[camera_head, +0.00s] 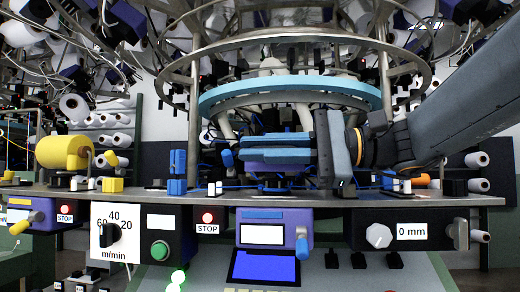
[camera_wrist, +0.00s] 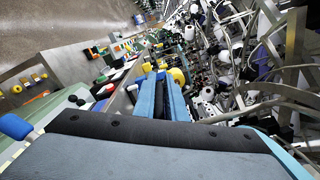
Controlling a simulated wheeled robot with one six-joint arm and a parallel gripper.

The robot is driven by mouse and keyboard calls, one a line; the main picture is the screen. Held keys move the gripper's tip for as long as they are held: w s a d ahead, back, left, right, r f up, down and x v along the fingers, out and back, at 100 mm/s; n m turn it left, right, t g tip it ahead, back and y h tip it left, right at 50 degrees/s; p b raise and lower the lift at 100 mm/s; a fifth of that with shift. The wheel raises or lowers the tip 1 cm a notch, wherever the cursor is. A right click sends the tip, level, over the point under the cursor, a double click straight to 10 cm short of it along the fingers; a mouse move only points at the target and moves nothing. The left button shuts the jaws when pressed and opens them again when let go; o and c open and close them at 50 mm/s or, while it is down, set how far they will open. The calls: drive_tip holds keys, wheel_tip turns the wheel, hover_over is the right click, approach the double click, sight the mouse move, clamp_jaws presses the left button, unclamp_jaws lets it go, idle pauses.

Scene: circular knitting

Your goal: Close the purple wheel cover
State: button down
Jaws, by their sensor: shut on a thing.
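The purple wheel cover (camera_head: 272,157) sits above the metal machine plate, below the light-blue ring. My gripper (camera_head: 246,147) reaches in from the right, with its two blue fingers lying level across the cover's upper part. The fingers hide much of the cover. My gripper is shut on the cover. A blue knob (camera_head: 226,158) stands out at the left of it. In the wrist view my gripper's fingers (camera_wrist: 158,76) lie close together, and the part between them is hard to make out. A blue knob (camera_wrist: 15,126) shows at the left edge there.
The light-blue ring (camera_head: 222,95) hangs close above my gripper. The metal plate (camera_head: 130,193) lies below, with small blue and yellow blocks. A yellow spool (camera_head: 62,152) stands at the left. A lower box (camera_head: 274,215) with a blue screen and a control panel (camera_head: 400,235) sit along the front.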

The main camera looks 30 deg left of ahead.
drive_tip(key=c, duration=1.8)
unclamp_jaws()
drive_tip(key=shift+c, duration=0.2)
drive_tip(key=v, duration=0.7)
drive_tip(key=shift+w+d+b, duration=0.2)
drive_tip(key=shift+d+b, duration=0.1)
drive_tip(key=shift+b, duration=0.1)
